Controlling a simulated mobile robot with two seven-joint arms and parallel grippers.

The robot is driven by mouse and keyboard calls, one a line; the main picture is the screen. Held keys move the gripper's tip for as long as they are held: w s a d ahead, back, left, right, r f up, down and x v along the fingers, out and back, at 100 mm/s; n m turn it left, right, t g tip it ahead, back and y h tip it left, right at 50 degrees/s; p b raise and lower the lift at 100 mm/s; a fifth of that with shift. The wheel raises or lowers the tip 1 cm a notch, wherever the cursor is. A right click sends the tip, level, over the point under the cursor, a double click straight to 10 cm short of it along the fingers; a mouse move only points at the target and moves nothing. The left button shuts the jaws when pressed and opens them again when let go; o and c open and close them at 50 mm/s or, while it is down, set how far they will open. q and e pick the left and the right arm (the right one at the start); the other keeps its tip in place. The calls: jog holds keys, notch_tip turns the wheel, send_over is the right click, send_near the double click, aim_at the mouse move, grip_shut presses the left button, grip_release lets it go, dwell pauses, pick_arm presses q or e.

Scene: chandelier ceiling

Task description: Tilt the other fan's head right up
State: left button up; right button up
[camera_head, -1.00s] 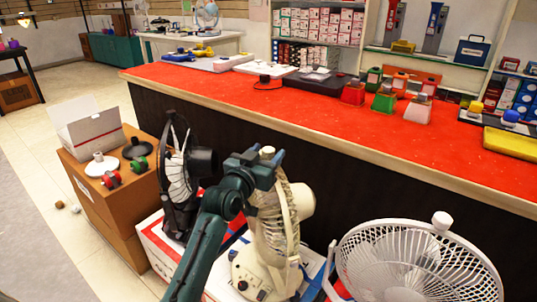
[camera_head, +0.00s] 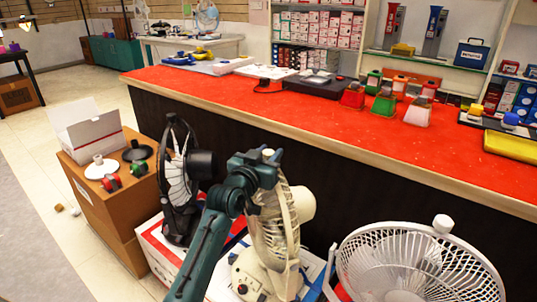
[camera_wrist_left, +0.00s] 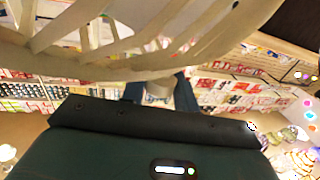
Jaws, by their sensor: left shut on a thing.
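A cream fan (camera_head: 262,277) stands in front of the counter, its slatted head (camera_head: 282,225) upright and nearly edge-on, with the round motor housing to the right. My left gripper (camera_head: 268,157) is at the top of this head, shut on its top edge by a pale knob; the exact contact is partly hidden by the gripper. The left wrist view shows the cream grille (camera_wrist_left: 130,62) close across the top, just beyond the gripper. A black fan (camera_head: 180,185) stands to the left and a white fan (camera_head: 415,262) to the right. My right gripper is out of view.
The red counter (camera_head: 300,115) runs behind the fans, with colored items on it. A brown box (camera_head: 115,215) with an open white carton (camera_head: 92,132) stands at left.

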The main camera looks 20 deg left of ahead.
pick_arm(q)
grip_shut()
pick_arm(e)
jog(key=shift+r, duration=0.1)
